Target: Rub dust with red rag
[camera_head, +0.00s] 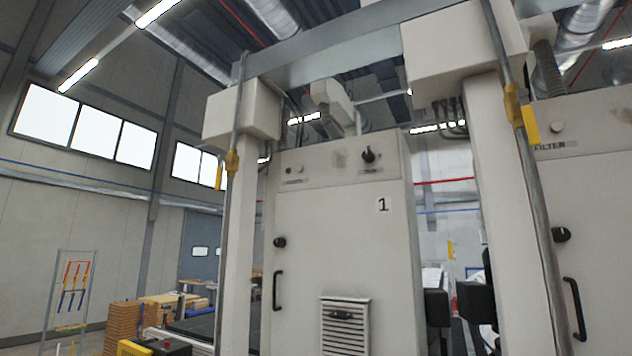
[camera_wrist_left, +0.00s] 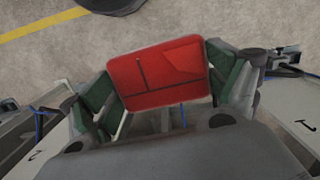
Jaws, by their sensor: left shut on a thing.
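The red rag (camera_wrist_left: 160,72) is in the left wrist view, a flat rounded rectangle with dark lines across it. My left gripper (camera_wrist_left: 166,84) is shut on it, with green-padded fingers at its left and right sides. The rag is above a concrete floor. In the head view a faint grey-brown smudge (camera_head: 340,157) shows on the upper panel of the white cabinet (camera_head: 345,240); I cannot tell for sure that it is dust. Neither gripper shows in the head view, and my right gripper is in no frame.
The cabinet marked 1 has a black knob (camera_head: 368,155), a door handle (camera_head: 277,291) and a vent (camera_head: 345,326). Metal pipes with yellow fittings (camera_head: 232,163) stand in front of it. A second cabinet marked FILTER (camera_head: 570,200) is at right. A yellow floor line (camera_wrist_left: 40,25) crosses the floor.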

